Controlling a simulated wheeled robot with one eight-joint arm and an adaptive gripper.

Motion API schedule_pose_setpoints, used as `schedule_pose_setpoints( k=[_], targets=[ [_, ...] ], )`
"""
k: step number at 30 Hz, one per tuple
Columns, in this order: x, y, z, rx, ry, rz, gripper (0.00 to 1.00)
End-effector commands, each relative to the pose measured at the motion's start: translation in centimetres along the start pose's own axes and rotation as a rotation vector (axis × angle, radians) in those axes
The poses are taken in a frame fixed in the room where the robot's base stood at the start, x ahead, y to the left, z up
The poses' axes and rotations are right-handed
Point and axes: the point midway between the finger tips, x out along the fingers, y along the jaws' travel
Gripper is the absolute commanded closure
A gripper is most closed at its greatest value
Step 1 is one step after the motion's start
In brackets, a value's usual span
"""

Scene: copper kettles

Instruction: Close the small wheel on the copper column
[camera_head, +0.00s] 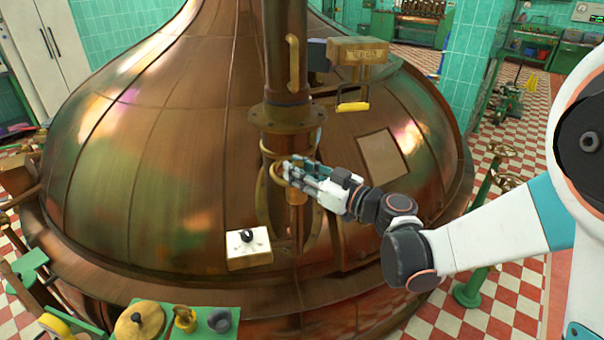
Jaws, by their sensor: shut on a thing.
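The copper column (277,60) rises in front of the large copper kettle (150,130). A small copper-coloured wheel (267,153) sits on the column below its flange, and its ring shows just left of my gripper. My gripper (287,172) reaches in from the right and is shut on the wheel at its right side. The gripper hides part of the wheel, so the exact hold on the rim is hard to see. A larger wheel (263,205) stands lower down, partly behind the column.
A white box with a black knob (248,243) is on the kettle, lower left of the gripper. A wooden box with a yellow handle (353,105) juts out above right. A green table (205,325) with small items stands at the front left.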

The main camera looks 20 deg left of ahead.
Motion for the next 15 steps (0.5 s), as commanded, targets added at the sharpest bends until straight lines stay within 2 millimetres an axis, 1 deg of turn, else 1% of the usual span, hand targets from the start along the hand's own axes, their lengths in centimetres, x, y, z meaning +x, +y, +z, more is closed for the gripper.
schedule_pose_setpoints(
  k=[1,3,9,15],
  targets=[
    [0.2,-0.6,0.2,0.0,-0.001,0.029,1.0],
    [0.5,-0.9,0.2,-0.001,-0.001,0.083,1.0],
    [1.1,-1.3,0.2,-0.001,-0.001,0.219,1.0],
    [1.6,-1.5,0.1,-0.001,-0.001,0.317,1.0]
  ],
)
